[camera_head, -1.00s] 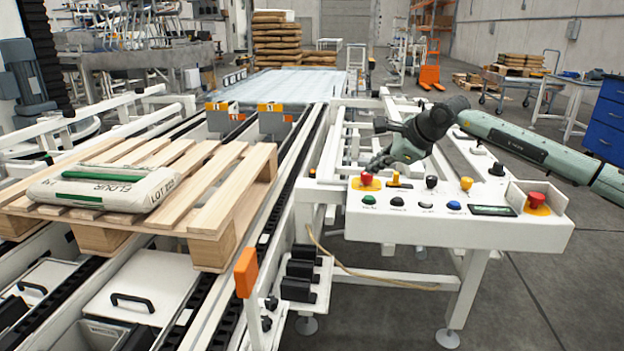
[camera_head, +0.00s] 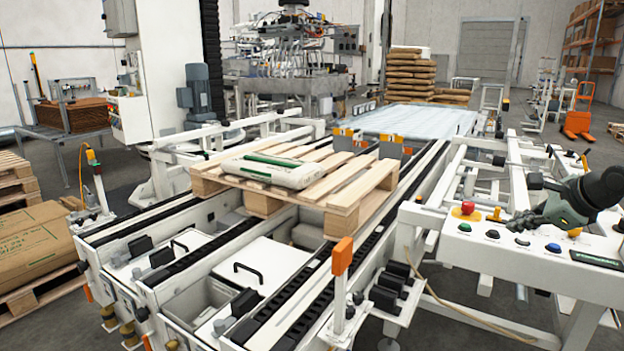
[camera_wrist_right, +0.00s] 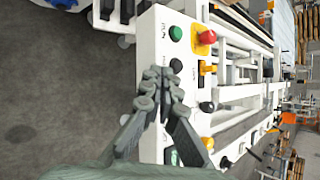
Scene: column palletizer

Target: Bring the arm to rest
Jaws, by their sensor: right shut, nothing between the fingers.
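My right gripper (camera_head: 528,218) is at the right of the head view, above the white control panel (camera_head: 590,282). Its fingers are shut with nothing between them. In the wrist view the gripper (camera_wrist_right: 168,88) shows over the panel (camera_wrist_right: 148,40), its tips near the black buttons; I cannot tell the exact height. The panel carries a red mushroom button (camera_head: 467,209), a green button (camera_head: 465,227), a blue button (camera_head: 553,247) and a yellow lever (camera_head: 496,215). My left gripper is not in view.
A wooden pallet (camera_head: 345,198) with a flour sack (camera_head: 270,170) sits on the conveyor left of the panel. An orange-topped post (camera_head: 342,256) stands at the conveyor's near edge. White rails and knobs lie behind the panel. Grey floor (camera_wrist_right: 70,90) is free beside it.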

